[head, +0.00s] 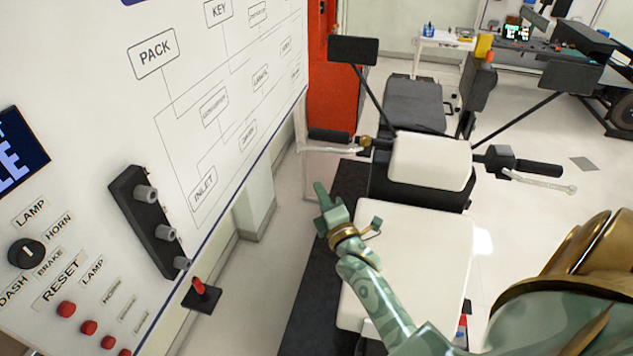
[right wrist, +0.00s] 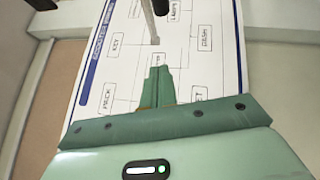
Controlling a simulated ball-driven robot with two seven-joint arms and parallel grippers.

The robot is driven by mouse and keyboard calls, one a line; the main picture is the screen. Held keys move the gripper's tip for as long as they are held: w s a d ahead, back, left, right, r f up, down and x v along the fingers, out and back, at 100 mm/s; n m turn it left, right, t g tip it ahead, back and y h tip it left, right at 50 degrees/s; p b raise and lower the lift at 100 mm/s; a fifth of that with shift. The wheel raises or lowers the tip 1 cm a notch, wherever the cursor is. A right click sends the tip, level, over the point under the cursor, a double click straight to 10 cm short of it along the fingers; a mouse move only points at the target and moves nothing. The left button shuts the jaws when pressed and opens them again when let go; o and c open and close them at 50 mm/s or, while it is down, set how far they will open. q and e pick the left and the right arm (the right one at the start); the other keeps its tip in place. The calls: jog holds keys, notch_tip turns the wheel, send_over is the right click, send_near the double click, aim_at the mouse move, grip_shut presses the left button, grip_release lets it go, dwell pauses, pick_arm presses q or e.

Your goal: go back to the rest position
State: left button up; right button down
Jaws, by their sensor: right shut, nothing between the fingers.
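My right gripper (head: 319,188) is at the middle of the head view, at the end of my green arm coming in from the lower right. Its fingers are shut and empty. It stands above the left edge of a white panel and just below the left handlebar grip (head: 329,135) in the picture. In the right wrist view the closed fingers (right wrist: 157,78) point at the white diagram board (right wrist: 210,75), with a pale metal lever (right wrist: 149,22) just beyond the tips. I cannot tell the exact gap. My left gripper is not in view.
The diagram board (head: 180,125) with dials and red buttons stands on the left. A chassis with handlebars, a white centre block (head: 430,162), a white panel (head: 400,255) and mirrors (head: 353,50) fills the middle. A red cabinet (head: 335,85) stands behind.

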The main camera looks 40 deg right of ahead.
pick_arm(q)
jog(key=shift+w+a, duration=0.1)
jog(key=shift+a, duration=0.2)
pick_arm(e)
jog(key=shift+s+d+f, duration=0.15)
jog(key=shift+s, duration=0.1)
jog(key=s+a+f+m+g+y+b, duration=0.1)
jog(key=s+a+f+m+g+b, duration=0.2)
jog(key=f, duration=0.8)
jog(key=s+a+f+m+g+y, duration=0.1)
jog(key=s+a+f+m+g, duration=0.3)
jog(key=f, duration=0.7)
jog(key=s+f+m+g+y+b, duration=0.1)
jog(key=s+f+m+g+b, duration=0.3)
jog(key=f, duration=0.8)
pick_arm(q)
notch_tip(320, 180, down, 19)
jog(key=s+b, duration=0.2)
jog(key=b, duration=1)
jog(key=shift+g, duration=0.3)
pick_arm(e)
jog(key=s+a+f+m+g+y, duration=0.1)
jog(key=s+f+m+g, duration=0.2)
jog(key=s+f, duration=2.7)
jog(key=s+g, duration=0.4)
jog(key=g, duration=0.1)
jog(key=shift+s+a+f, duration=0.25)
jog(key=shift+a, duration=0.15)
